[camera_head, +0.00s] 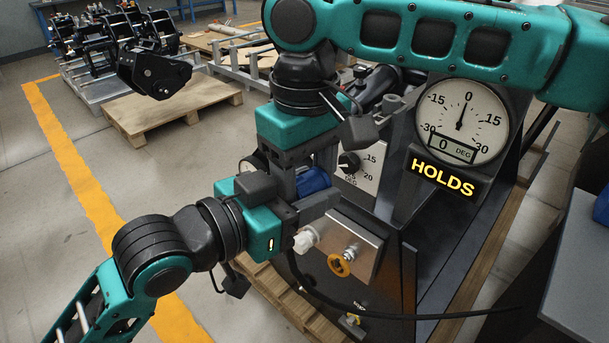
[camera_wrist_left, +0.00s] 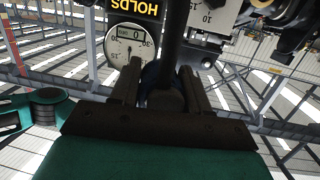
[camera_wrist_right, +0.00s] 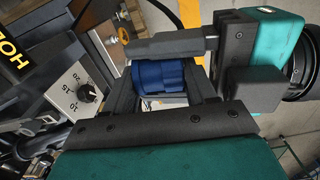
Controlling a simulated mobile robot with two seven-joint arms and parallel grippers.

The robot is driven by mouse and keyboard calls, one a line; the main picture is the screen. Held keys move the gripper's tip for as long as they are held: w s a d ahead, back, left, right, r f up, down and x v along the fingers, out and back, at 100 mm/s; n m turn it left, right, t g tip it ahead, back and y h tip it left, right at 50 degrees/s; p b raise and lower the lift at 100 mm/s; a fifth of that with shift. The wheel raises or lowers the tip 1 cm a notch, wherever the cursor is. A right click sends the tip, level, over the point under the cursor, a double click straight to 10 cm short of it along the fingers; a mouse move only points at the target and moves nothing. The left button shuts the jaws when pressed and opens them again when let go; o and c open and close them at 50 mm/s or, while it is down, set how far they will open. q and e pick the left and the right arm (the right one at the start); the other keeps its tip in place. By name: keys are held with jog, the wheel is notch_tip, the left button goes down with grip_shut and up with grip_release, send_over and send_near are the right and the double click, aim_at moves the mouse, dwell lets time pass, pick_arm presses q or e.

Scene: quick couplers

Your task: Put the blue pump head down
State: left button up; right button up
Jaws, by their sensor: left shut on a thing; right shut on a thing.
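The blue pump head (camera_head: 313,181) is mostly hidden between my two grippers in the head view. It shows clearly as a blue ribbed cylinder in the right wrist view (camera_wrist_right: 163,78). My right gripper (camera_head: 308,172) comes down from above, its fingers on either side of the pump head and shut on it. My left gripper (camera_head: 304,199) reaches in from the left and is also shut on it. In the left wrist view, a dark round part with a dim blue edge (camera_wrist_left: 150,72) sits between the left fingers. I cannot tell whether anything supports the pump head from below.
A metal block (camera_head: 352,235) with a white fitting (camera_head: 304,241) and yellow ring (camera_head: 339,265) stands just below. A dial gauge (camera_head: 462,120) above a lit "HOLDS" sign (camera_head: 442,178) is at right. A grey tabletop (camera_head: 580,265) is far right. Open floor lies left.

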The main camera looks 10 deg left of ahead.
pick_arm(q)
jog(key=o, duration=1.3)
